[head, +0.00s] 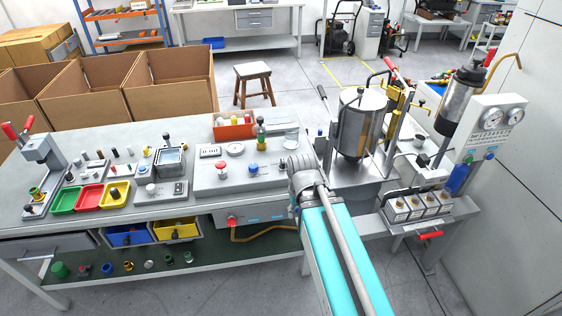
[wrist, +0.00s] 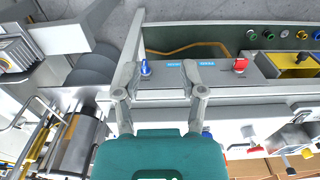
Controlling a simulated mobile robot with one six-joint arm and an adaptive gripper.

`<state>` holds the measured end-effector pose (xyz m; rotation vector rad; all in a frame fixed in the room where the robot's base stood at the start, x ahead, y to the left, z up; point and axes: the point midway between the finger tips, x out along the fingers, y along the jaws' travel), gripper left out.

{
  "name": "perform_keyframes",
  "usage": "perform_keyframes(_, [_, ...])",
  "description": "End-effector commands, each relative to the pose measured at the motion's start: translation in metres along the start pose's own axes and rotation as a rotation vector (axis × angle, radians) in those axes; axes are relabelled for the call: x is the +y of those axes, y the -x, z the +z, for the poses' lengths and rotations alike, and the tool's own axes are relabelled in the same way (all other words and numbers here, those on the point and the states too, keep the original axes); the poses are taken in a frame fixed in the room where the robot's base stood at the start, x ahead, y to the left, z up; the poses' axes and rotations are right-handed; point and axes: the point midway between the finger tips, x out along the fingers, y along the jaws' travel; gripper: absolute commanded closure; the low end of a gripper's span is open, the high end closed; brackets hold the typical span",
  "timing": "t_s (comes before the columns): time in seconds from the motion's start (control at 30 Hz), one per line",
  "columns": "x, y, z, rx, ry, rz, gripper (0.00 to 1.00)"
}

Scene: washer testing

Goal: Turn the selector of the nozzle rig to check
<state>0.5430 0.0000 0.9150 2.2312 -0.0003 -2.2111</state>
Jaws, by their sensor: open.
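The bench's front panel (wrist: 168,83) carries a blue knob (wrist: 145,69), a red knob (wrist: 240,65) and blue labels too small to read. I cannot tell from lettering which knob is the selector. The red knob also shows in the head view (head: 232,221); the blue one is hidden there behind my arm. My gripper (wrist: 162,70) is open and empty in the wrist view. Its fingers point at the panel, with the blue knob between them, close beside the left finger. I cannot tell whether they touch. My gripper is hidden in the head view.
A grey box (head: 238,177) with buttons stands on the bench above the panel. A metal tank (head: 361,122) and a gauge panel (head: 489,117) stand to the right. Blue and yellow bins (head: 176,229) sit under the bench to the left.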

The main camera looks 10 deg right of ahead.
Motion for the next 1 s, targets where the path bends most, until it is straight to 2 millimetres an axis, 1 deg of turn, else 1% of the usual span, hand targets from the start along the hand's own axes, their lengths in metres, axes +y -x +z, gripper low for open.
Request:
perform_keyframes(0.13, [0.000,0.011,-0.028,0.038,0.000,0.000,0.47])
perform_keyframes(0.17, [0.003,0.014,-0.036,0.050,-0.003,0.000,0.47])
perform_keyframes(0.27, [0.006,0.026,-0.069,0.100,-0.006,0.000,0.47])
perform_keyframes(0.5, [0.005,0.059,-0.160,0.248,-0.005,0.000,0.47])
perform_keyframes(0.6, [0.005,0.071,-0.192,0.304,-0.005,0.000,0.47])
perform_keyframes(0.63, [0.005,0.074,-0.200,0.319,-0.005,0.000,0.47])
perform_keyframes(0.7, [0.005,0.079,-0.215,0.347,-0.005,0.000,0.47])
perform_keyframes(0.8, [0.005,0.084,-0.228,0.372,-0.004,0.000,0.47])
perform_keyframes(0.9, [0.005,0.085,-0.233,0.384,-0.004,0.000,0.47])
perform_keyframes(1.0, [0.004,0.085,-0.232,0.386,-0.004,0.000,0.47])
